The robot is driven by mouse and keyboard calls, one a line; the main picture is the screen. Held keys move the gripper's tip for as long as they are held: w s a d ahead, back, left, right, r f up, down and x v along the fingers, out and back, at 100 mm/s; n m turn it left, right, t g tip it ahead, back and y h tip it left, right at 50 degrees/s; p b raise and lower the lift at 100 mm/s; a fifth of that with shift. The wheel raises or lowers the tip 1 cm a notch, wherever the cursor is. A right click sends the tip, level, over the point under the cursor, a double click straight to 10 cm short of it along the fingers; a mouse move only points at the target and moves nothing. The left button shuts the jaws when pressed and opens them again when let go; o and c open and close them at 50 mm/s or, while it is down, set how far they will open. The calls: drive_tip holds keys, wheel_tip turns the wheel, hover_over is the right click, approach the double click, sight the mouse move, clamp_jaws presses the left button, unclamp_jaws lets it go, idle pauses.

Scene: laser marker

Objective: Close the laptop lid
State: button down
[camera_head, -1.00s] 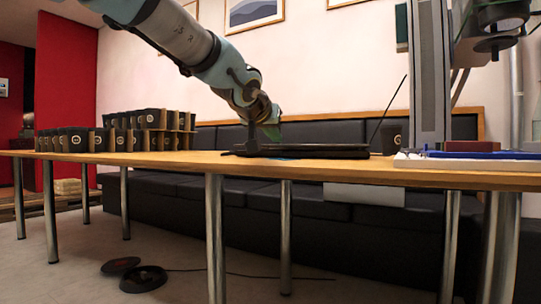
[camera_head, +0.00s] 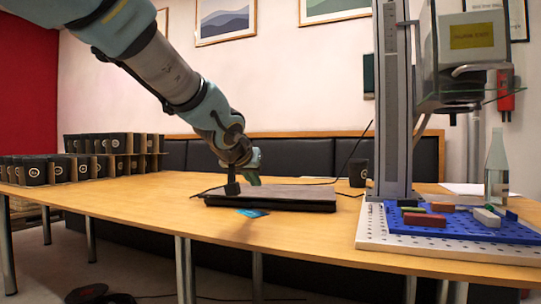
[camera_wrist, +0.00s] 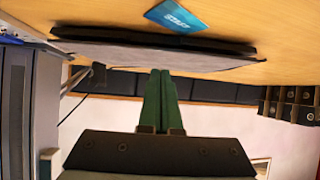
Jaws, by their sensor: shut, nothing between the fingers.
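The laptop (camera_head: 285,196) lies on the wooden table as a low, dark slab. Its grey lid is down, flat or nearly flat over the black base; I cannot tell whether a thin gap is left. It also shows across the top of the wrist view (camera_wrist: 150,52), which is upside down. My gripper (camera_head: 252,181) is at the laptop's left end, close above the lid; contact cannot be told. Its green fingers are together and empty in the wrist view (camera_wrist: 159,73).
A blue card (camera_head: 252,213) lies in front of the laptop. Black cups (camera_head: 60,170) stand at the left. A dark cup (camera_head: 358,172) is behind the laptop. The laser marker's column (camera_head: 393,100) and perforated base (camera_head: 440,240) are at the right, near a glass bottle (camera_head: 496,165).

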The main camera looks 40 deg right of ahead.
wheel_tip(320, 180, up, 9)
drive_tip(key=s+d+g+y+p, duration=0.1)
drive_tip(key=s+y+p, duration=0.1)
drive_tip(key=p, duration=2.1)
drive_tip(key=shift+d+g+y, duration=0.3)
drive_tip(key=shift+d+g, duration=0.1)
drive_tip(key=shift+f, duration=0.15)
drive_tip(key=p, duration=0.2)
approach(273, 195)
drive_tip(key=w+d, duration=0.2)
drive_tip(key=d, duration=0.1)
wheel_tip(273, 195, down, 2)
drive_tip(key=shift+s+a+f, duration=0.1)
drive_tip(key=shift+s+f, duration=0.05)
drive_tip(key=shift+s, duration=0.05)
drive_tip(key=shift+f, duration=0.9)
